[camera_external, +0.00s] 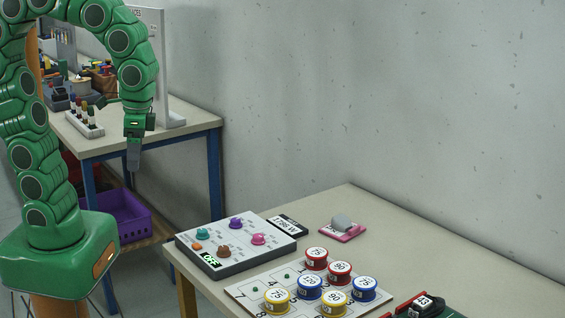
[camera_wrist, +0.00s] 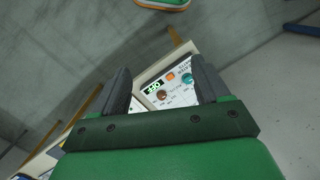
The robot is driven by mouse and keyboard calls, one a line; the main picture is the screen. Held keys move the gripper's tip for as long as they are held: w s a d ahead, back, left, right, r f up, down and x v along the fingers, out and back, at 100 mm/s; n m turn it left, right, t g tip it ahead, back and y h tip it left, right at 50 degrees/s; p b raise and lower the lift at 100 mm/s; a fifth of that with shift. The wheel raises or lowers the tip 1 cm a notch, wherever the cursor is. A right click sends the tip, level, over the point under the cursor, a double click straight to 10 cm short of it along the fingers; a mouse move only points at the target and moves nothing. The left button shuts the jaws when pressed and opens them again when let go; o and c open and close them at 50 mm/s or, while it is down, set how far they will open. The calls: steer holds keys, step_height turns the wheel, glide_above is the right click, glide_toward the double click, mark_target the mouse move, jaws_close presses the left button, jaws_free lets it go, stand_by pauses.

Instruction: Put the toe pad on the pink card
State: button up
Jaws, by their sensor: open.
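In the external view a pink card (camera_external: 352,236) lies on the near table, toward its back edge. A grey rounded piece (camera_external: 342,222), which looks like the toe pad, rests on the card; I cannot tell its exact outline. My gripper (camera_external: 134,158) hangs pointing down at the upper left, by the far table's front edge, well away from the card. In the wrist view my gripper (camera_wrist: 162,80) is open, with nothing held between its fingers. The card and grey piece do not show there.
A control box (camera_external: 235,247) with coloured knobs stands left of the card; it also shows between my fingers in the wrist view (camera_wrist: 172,92). Several numbered spools (camera_external: 310,287) sit on a white board in front. A small display (camera_external: 287,224) lies between box and card. Bare tabletop (camera_external: 430,250) extends right.

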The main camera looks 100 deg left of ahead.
steer(key=s+d+f+m, duration=0.1)
steer(key=s+f+m, duration=0.2)
steer(key=s, duration=0.7)
steer(key=shift+m, duration=0.4)
steer(key=shift+s, duration=0.1)
stand_by(0.4)
